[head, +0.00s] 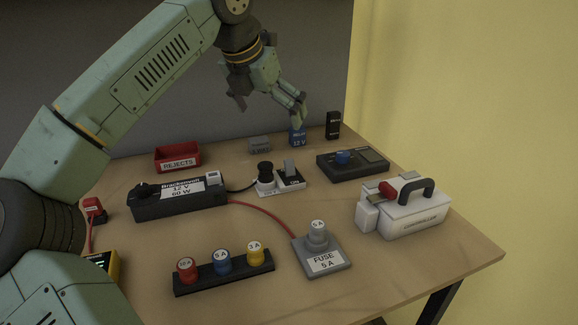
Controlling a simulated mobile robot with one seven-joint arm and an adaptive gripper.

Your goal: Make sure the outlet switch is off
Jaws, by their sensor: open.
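The white outlet strip (268,191) lies flat near the middle of the wooden table. A black plug (265,170) stands in its left part. A grey rocker-like switch (289,167) stands up at its right part, by a dark patch with small lettering too small to read surely. I cannot tell the switch's position for certain. My gripper (268,106) is open and empty, high above the back of the table, above and behind the strip. It touches nothing.
A black power supply (180,203) is left of the strip, cabled to it. A fuse holder (320,262) and fuse rack (225,273) are in front. A white controller (405,215) and dark knob box (352,165) are right. A red rejects bin (178,157) is at back left.

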